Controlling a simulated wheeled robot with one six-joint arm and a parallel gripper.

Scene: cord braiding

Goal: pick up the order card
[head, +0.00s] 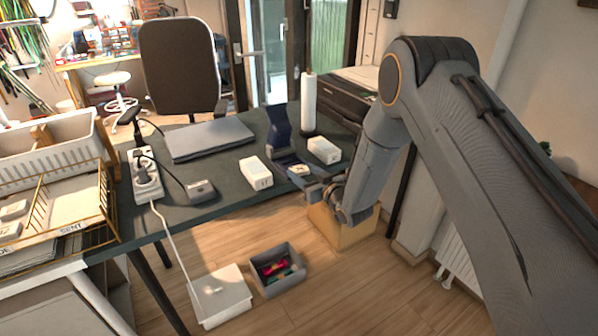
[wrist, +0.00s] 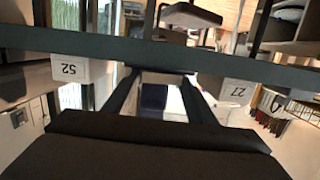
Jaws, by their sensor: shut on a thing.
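My gripper (head: 301,173) is at the near right edge of the dark table, between two white boxes. Its jaws are shut on a small pale piece with a yellowish patch, which I take to be the order card (head: 299,169). In the wrist view, the two dark fingers of my gripper (wrist: 158,95) flank a pale and dark blue patch; the card's print cannot be read. A dark blue stand (head: 279,123) rises just behind the jaws. I cannot tell whether the card touches it.
White boxes stand left (head: 256,173) and right (head: 324,150) of my gripper; the wrist view shows upside-down labels 52 (wrist: 69,70) and 27 (wrist: 237,91). A closed laptop (head: 209,138), power strip (head: 146,175) and white roll (head: 309,101) are on the table. A grey bin (head: 291,285) is on the floor.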

